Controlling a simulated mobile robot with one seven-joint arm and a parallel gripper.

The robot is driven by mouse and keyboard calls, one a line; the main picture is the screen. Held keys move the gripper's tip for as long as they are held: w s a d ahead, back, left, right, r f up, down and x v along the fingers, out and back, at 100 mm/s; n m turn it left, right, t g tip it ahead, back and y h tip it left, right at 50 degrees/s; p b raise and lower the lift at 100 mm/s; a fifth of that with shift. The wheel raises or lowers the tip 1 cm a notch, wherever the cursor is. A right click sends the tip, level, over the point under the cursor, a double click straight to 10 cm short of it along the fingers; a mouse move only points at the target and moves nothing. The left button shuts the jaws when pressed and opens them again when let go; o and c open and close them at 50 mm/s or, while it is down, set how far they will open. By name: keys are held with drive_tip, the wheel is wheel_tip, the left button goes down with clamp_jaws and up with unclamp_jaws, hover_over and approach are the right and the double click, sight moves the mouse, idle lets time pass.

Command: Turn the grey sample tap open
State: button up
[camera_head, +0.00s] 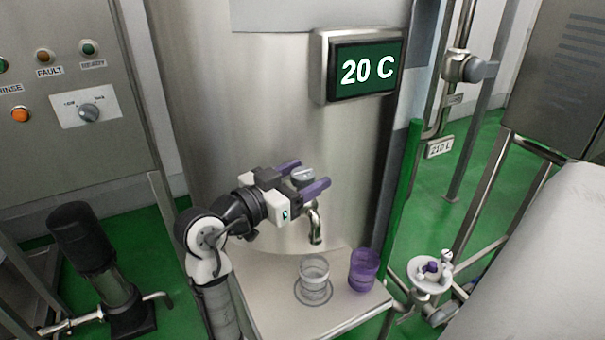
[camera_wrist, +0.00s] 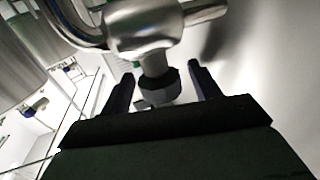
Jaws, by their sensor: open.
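The grey sample tap knob (camera_head: 302,176) sits on the front of the steel tank, above a curved metal spout (camera_head: 315,228). My gripper (camera_head: 312,173) is open, with one purple finger on each side of the knob. In the wrist view the dark grey knob (camera_wrist: 160,86) stands between the two dark fingers (camera_wrist: 162,82), with a visible gap on both sides. The knob joins a shiny metal tap body (camera_wrist: 143,28). I cannot tell how far the tap is turned.
A clear glass (camera_head: 314,277) stands on a ringed spot of the steel shelf (camera_head: 338,318), below the spout. A purple cup (camera_head: 363,270) stands to its right. A green post (camera_head: 403,210) rises beside the tank, under a display (camera_head: 366,70) reading 20 C.

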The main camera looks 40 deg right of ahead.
drive_tip(key=c, duration=1)
drive_tip(key=shift+o, duration=0.2)
drive_tip(key=shift+n+t, duration=0.4)
drive_tip(key=shift+t, duration=0.2)
drive_tip(key=n+t+y, duration=0.1)
drive_tip(key=n+t, duration=0.1)
drive_tip(key=t, duration=0.1)
drive_tip(key=n+t+y+p, duration=0.1)
drive_tip(key=n+t, duration=0.1)
drive_tip(key=t, duration=0.1)
drive_tip(key=shift+s+r+t, duration=0.1)
drive_tip(key=shift+r+t, duration=0.05)
drive_tip(key=shift+t, duration=0.15)
drive_tip(key=n+t+y+p, duration=0.2)
drive_tip(key=n+t+y, duration=0.3)
drive_tip(key=t, duration=0.1)
drive_tip(key=shift+d+p, duration=0.15)
drive_tip(key=shift+p, duration=0.2)
drive_tip(key=n+t+y, duration=0.2)
drive_tip(key=n+y, duration=0.2)
drive_tip(key=shift+t+y, duration=0.3)
drive_tip(key=shift+n+t+y, duration=0.3)
drive_tip(key=shift+n+y, duration=0.75)
drive_tip(key=shift+y, duration=0.65)
drive_tip(key=shift+n+t+y, duration=0.3)
drive_tip(key=shift+n+y, duration=0.75)
drive_tip(key=shift+y, duration=0.65)
